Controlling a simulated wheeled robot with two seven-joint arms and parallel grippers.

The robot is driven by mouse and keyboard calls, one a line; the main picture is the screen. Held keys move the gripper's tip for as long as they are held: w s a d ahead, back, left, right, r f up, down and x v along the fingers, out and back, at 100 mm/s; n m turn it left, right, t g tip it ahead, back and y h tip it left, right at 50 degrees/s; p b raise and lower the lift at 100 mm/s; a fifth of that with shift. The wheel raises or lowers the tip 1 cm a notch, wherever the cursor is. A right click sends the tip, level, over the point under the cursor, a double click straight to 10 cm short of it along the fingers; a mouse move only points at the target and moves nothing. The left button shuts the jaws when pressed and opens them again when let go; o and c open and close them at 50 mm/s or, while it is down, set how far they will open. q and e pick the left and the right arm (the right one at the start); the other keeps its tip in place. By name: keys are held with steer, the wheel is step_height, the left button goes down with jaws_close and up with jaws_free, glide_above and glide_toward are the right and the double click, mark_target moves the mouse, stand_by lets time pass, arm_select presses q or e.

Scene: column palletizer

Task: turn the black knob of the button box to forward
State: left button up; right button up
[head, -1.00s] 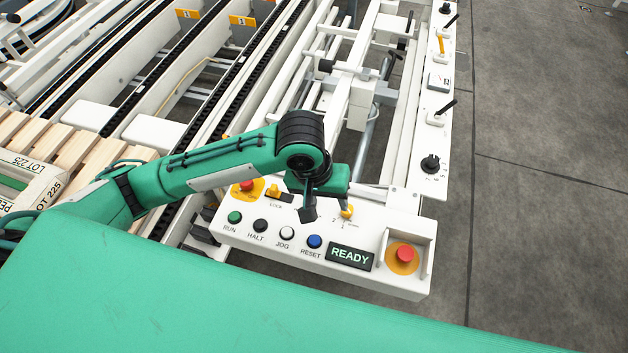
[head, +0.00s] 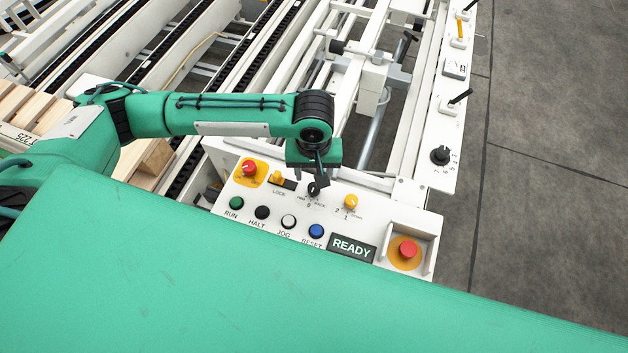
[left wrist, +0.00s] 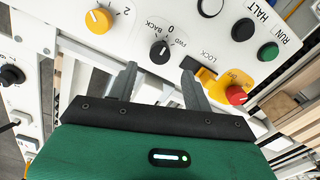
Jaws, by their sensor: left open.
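The white button box (head: 285,216) lies in front of me with its panel facing up. Its black knob (head: 313,190) is near the panel's upper middle, just below my left gripper (head: 318,177). In the left wrist view the black knob (left wrist: 160,52) sits just beyond the gap between the fingertips of my left gripper (left wrist: 159,72), which is open and empty. The labels BACK, 0 and FWD curve around the knob. Its white mark seems to point toward 0, but it is small. I cannot tell whether the fingers touch it. My right gripper is not in view.
A yellow knob (head: 351,202) and a yellow lock switch (head: 277,178) flank the black knob. Green, black, white and blue buttons line the front, beside a READY display (head: 352,247).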

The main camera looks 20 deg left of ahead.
mark_target(314, 186)
arm_select(q)
step_height(314, 186, down, 4)
steer(key=shift+f, duration=0.7)
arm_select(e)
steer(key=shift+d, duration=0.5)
